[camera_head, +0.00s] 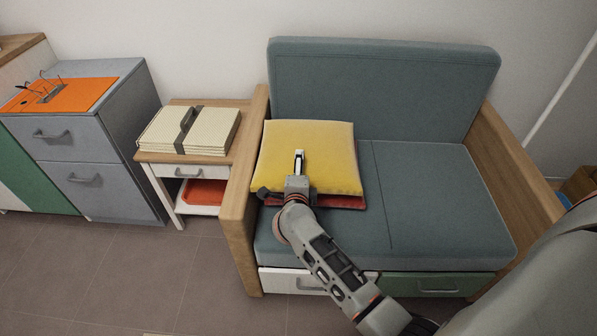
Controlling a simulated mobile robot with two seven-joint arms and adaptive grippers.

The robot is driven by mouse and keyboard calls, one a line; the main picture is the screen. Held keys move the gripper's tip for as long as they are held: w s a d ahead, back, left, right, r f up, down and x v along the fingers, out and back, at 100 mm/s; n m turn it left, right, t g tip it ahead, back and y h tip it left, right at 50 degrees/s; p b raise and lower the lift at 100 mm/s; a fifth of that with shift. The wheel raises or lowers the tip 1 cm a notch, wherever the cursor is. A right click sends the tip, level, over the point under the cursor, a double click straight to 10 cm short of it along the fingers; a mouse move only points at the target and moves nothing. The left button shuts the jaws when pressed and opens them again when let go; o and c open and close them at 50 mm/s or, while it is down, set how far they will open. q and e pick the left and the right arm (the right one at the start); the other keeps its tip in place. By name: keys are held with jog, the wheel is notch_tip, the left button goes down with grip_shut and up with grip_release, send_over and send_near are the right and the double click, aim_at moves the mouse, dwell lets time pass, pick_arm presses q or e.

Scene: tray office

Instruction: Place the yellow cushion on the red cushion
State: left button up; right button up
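The yellow cushion (325,150) lies on the left seat of the blue-grey sofa. It lies on top of the red cushion (345,202), and only a strip of red shows along its front edge. The rest of the red cushion is hidden beneath. My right gripper (299,162) comes in from the lower right and is over the front middle of the yellow cushion. I cannot tell whether it touches the cushion, or whether its fingers are open or shut. My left gripper is not in view.
The sofa's right seat (435,200) is free. Wooden armrests (243,190) flank it. A side table (222,153) at the left carries strapped cream folders (215,130), with an orange tray (205,193) below. A grey cabinet (110,145) stands further left.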

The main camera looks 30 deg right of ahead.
jog(key=o, duration=1.2)
jog(key=shift+f, duration=0.1)
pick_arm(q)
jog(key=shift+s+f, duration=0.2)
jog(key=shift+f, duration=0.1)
pick_arm(e)
jog(key=shift+o, duration=0.8)
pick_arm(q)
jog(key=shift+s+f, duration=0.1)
